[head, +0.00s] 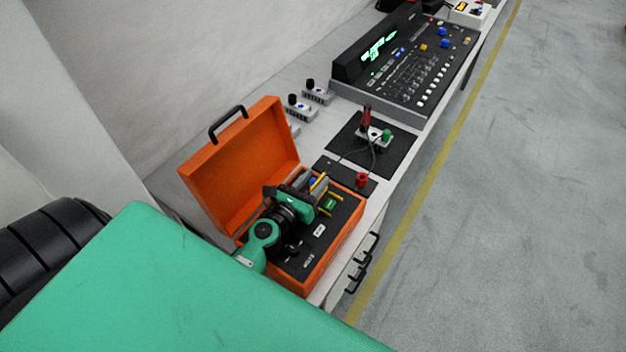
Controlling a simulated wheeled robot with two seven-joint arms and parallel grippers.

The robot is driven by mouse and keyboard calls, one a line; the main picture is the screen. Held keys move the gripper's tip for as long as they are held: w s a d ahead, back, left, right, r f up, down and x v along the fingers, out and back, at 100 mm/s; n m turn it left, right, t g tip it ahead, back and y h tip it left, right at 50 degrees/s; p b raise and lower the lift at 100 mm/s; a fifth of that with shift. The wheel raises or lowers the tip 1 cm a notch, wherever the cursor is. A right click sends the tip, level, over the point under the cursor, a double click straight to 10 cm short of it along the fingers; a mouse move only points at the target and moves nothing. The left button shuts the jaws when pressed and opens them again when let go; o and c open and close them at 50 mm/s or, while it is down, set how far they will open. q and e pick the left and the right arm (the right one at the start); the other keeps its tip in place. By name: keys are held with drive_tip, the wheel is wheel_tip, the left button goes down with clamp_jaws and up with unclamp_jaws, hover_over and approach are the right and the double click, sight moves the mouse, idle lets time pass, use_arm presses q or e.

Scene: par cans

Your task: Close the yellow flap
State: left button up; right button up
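An open orange case (245,164) stands on the near end of the bench, with its lid raised toward the wall. Inside it is a dark panel with labels. A narrow yellow piece (318,184), perhaps the yellow flap, stands raised at the panel's far side, next to grey parts. My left gripper (311,192) reaches over the panel from the lower left, right beside the yellow piece. I cannot tell whether it touches it, nor whether the fingers are open. The gripper and wrist hide part of the panel. My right gripper is not in view.
Beyond the case, a dark mat (398,150) carries a small device with red and green parts and a cable. Small grey boxes (301,107) with knobs stand near the wall. A large console (412,75) fills the far bench. The floor at right is clear.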

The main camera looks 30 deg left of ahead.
use_arm(q)
drive_tip(key=c, duration=0.8)
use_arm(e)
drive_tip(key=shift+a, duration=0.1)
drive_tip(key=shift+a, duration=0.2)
use_arm(q)
drive_tip(key=shift+d+m, duration=0.15)
drive_tip(key=shift+m, duration=0.15)
drive_tip(key=d+m, duration=0.1)
drive_tip(key=m, duration=0.2)
drive_tip(key=shift+s+d+r+m, duration=0.1)
drive_tip(key=shift+d+r+m, duration=0.2)
drive_tip(key=shift+d+m, duration=0.8)
drive_tip(key=shift+m, duration=0.6)
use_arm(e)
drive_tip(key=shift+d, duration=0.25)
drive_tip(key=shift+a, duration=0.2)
